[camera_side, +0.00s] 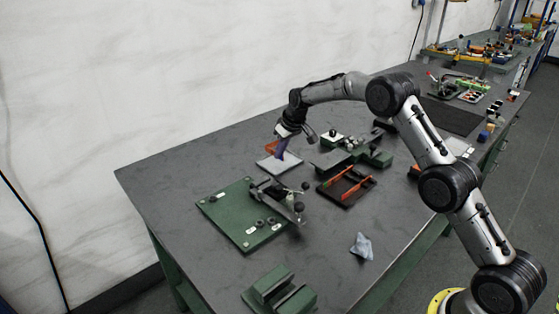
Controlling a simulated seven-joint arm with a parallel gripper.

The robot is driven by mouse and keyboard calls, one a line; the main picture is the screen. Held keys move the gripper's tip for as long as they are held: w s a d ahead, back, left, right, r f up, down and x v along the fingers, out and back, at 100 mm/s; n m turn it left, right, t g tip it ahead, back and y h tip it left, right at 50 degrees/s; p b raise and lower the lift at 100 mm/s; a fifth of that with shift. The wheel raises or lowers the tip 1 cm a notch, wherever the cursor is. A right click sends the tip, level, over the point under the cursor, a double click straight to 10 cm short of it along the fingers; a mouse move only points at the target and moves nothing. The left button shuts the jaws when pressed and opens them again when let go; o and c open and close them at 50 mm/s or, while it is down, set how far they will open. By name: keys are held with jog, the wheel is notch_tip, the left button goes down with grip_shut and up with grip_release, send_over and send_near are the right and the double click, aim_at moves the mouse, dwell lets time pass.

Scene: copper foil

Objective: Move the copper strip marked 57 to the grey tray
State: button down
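My gripper (281,150) points down over a light grey tray (269,166) near the back middle of the table. A small orange-copper piece (271,147) shows just left of the purple-blue part at the gripper's end. I cannot tell whether the fingers hold this piece or whether it is apart from them. No number 57 is readable at this size. The gap between the fingertips cannot be made out.
Right of the tray, a black tray (341,199) holds red-orange and green items. A green plate (225,207) with a metal fixture (274,191) lies in front. Green blocks (272,286) and a crumpled blue-grey cloth (362,246) lie nearer. The table's left end is bare.

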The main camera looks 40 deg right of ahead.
jog(key=shift+w+f, duration=0.25)
jog(key=shift+f, duration=1.55)
jog(key=shift+f, duration=0.1)
jog(key=c, duration=1.1)
grip_release()
